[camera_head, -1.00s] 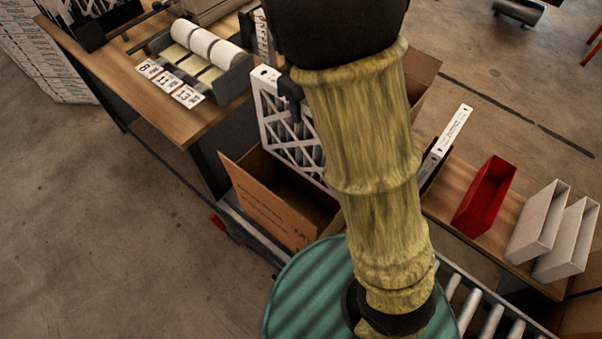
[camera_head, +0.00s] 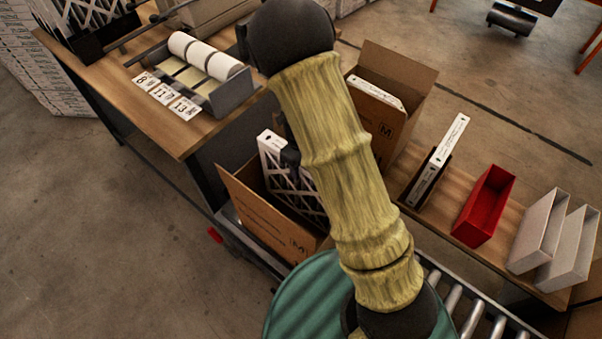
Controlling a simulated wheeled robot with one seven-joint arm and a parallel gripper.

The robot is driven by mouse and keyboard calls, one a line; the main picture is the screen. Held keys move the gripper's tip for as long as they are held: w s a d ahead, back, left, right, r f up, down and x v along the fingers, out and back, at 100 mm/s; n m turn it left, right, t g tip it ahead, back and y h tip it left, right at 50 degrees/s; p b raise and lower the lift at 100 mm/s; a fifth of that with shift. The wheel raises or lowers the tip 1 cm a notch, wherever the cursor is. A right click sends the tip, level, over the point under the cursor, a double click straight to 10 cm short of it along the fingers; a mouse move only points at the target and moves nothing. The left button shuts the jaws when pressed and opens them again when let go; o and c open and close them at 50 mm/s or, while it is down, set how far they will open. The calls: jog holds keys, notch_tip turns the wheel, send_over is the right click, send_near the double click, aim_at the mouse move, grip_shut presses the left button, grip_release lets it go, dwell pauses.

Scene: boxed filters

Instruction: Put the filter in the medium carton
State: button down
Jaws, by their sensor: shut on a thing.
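The filter (camera_head: 272,150) is a white-framed panel with a criss-cross lattice over dark pleats. It stands upright, with its lower part inside the open near carton (camera_head: 262,217). That brown carton has an M-like mark on its front; its far side is hidden behind my arm. My gripper (camera_head: 290,156) is shut on the filter's upper edge, mostly hidden by my arm. Whether the filter touches the carton floor cannot be seen. Another open carton (camera_head: 387,125), marked M, stands behind my arm with a white-edged filter (camera_head: 376,93) inside.
A wooden table (camera_head: 150,115) at left holds label rolls (camera_head: 207,52) and number cards (camera_head: 165,94). At right, a wooden shelf holds an upright white-edged filter (camera_head: 440,155), a red bin (camera_head: 484,206) and white bins (camera_head: 540,230). Conveyor rollers (camera_head: 470,312) run below.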

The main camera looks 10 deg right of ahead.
aim_at(302, 187)
jog(key=shift+f, duration=2.1)
jog(key=shift+f, duration=0.6)
jog(key=c, duration=0.8)
grip_release()
jog(key=shift+c, duration=0.2)
jog(key=shift+r, duration=0.15)
